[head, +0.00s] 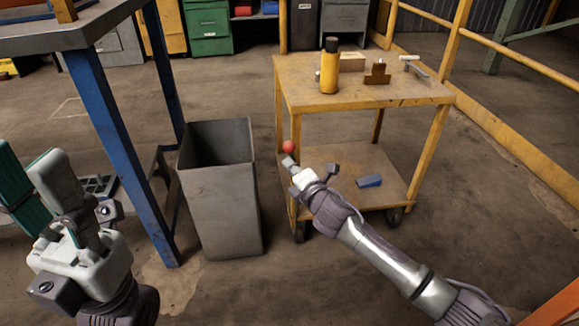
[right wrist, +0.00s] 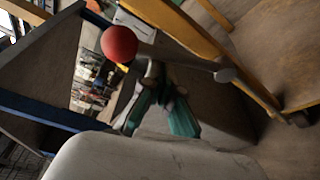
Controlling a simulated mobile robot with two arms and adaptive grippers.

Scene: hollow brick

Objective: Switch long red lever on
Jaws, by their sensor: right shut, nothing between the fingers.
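The long lever shows in the right wrist view as a red ball knob (right wrist: 119,43) on a grey rod (right wrist: 180,58). The rod runs right to a rounded end near a yellow rail. In the head view the red knob (head: 289,147) sits by the front left leg of a yellow cart; its rod cannot be made out there. My right gripper (head: 288,161) is shut and empty, its tip just below the knob in the picture. Whether they touch is unclear. My left gripper (head: 50,185) is at the lower left, partly cut off, away from the lever.
The yellow cart (head: 420,92) carries a yellow bottle (head: 329,70) and small parts on top. A blue block (head: 369,181) lies on its lower shelf. A grey bin (head: 221,200) stands left of the cart, beside a blue-legged table (head: 97,120).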

